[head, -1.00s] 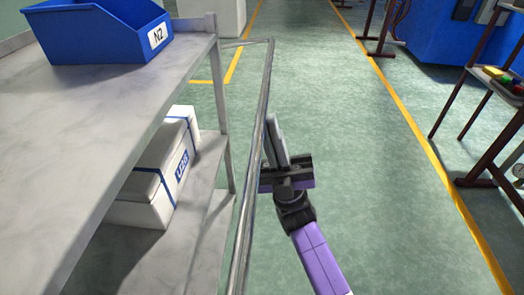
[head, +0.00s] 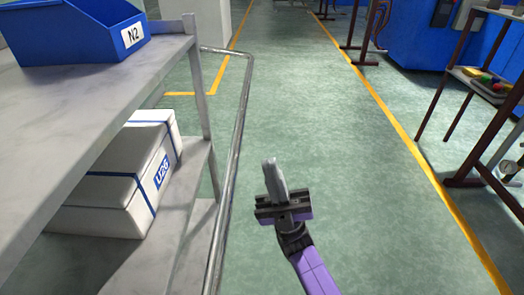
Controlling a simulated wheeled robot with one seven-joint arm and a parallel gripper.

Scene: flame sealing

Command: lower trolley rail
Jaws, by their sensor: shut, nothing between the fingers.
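The trolley rail (head: 236,150) is a long grey metal bar along the right side of the trolley (head: 105,128). A short arm at its far end joins it to the trolley's corner post (head: 200,100). It stands out from the trolley's side, and its near end runs out of the bottom of the picture. My gripper (head: 272,166) is right of the rail, over the floor, with its fingers together and pointing up the picture. A strip of floor shows between it and the rail, so it appears apart from the rail.
A blue bin marked N2 (head: 85,35) sits on the trolley's top shelf. A white box with blue straps (head: 98,190) is on the lower shelf. Green floor (head: 340,150) lies open on the right, up to a yellow line (head: 425,165) and dark-framed racks (head: 470,110).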

